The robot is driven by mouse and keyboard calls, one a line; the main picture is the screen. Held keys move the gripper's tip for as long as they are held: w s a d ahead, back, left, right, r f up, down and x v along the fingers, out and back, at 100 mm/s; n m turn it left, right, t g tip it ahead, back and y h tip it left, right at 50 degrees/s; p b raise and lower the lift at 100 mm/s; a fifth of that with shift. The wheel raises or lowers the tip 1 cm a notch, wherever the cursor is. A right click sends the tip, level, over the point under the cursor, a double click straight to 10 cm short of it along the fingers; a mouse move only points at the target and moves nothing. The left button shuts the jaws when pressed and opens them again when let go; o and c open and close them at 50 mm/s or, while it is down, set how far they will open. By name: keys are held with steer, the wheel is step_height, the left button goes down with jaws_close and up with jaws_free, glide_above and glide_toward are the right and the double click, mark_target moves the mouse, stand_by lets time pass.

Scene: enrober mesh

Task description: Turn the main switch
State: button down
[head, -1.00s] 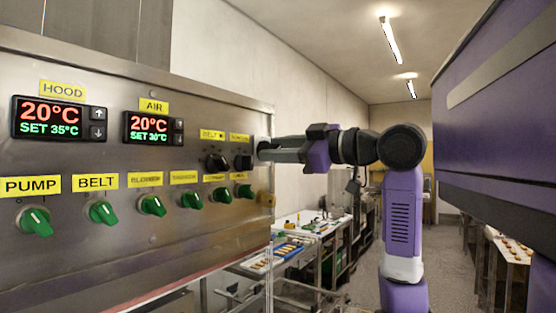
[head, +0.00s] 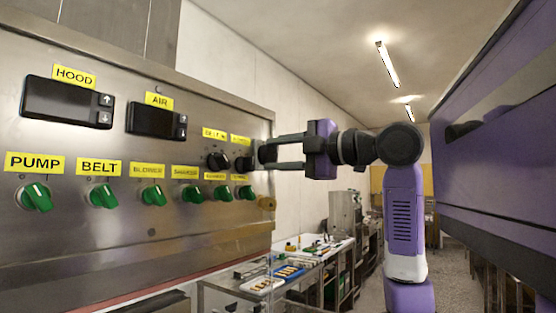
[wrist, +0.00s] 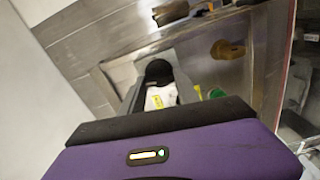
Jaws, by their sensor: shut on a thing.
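The metal control panel (head: 150,230) fills the left of the head view. My gripper (head: 258,158) reaches it from the right and is shut on the right-hand black knob (head: 243,164) in the upper row, which I take for the main switch. The label above this knob is too small to read. The fingers now lie one above the other and partly hide the knob. In the wrist view a dark round shape (wrist: 158,72) shows beyond the gripper body, but I cannot tell surely what it is.
Another black knob (head: 217,161) sits close to the left of the held one. Green knobs (head: 153,195) line the row below. The hood display (head: 68,102) and air display (head: 156,121) are dark. A bench with trays (head: 288,272) stands behind the panel's right edge.

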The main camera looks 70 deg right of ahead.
steer(key=shift+n, duration=0.6)
steer(key=c, duration=0.9)
jaws_free()
steer(key=b+v, duration=0.2)
steer(key=v, duration=0.5)
steer(key=shift+s+a, duration=0.1)
steer(key=shift+s, duration=0.25)
steer(key=shift+s+f, duration=0.1)
steer(key=shift+s, duration=0.05)
